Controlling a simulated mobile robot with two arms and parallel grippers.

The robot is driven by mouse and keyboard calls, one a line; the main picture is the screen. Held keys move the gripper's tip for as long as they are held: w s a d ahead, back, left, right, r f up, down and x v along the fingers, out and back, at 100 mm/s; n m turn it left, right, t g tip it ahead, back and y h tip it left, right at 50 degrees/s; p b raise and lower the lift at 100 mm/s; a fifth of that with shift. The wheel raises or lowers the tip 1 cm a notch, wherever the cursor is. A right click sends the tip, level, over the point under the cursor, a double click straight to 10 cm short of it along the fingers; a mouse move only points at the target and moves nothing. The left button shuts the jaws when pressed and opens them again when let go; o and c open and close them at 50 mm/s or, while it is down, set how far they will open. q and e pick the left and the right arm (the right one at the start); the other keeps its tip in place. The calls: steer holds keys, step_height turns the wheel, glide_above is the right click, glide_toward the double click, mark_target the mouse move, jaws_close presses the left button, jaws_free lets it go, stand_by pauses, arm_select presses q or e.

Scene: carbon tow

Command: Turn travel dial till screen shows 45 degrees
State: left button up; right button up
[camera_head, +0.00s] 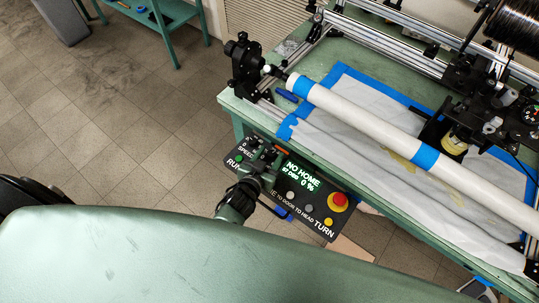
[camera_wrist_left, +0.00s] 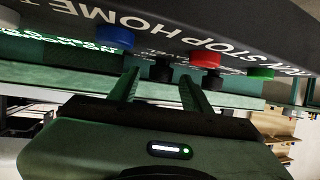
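The control panel (camera_head: 317,213) is a black box on the table's front edge. Its screen (camera_head: 301,175) shows green text: "NO HOME", then a small line with "DEG" and "0 %"; the degree digits are too small to read surely. My left gripper (camera_head: 268,152) is over the panel's left part, beside the screen. In the left wrist view its two fingers (camera_wrist_left: 158,86) are apart, with a black knob (camera_wrist_left: 161,72) near and between the tips. A second black knob (camera_wrist_left: 212,80) is right of it. I cannot tell which is the travel dial, or whether the fingers touch it. My right gripper is not visible.
The panel carries a red emergency button (camera_head: 338,201), small buttons and a "SPEED" label. The left wrist view shows blue (camera_wrist_left: 115,36), red (camera_wrist_left: 206,59) and green (camera_wrist_left: 261,73) buttons nearby. Behind is a winding machine with a white tube (camera_head: 385,136) over a green table (camera_head: 287,60).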

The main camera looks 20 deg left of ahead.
arm_select(q)
jaws_close()
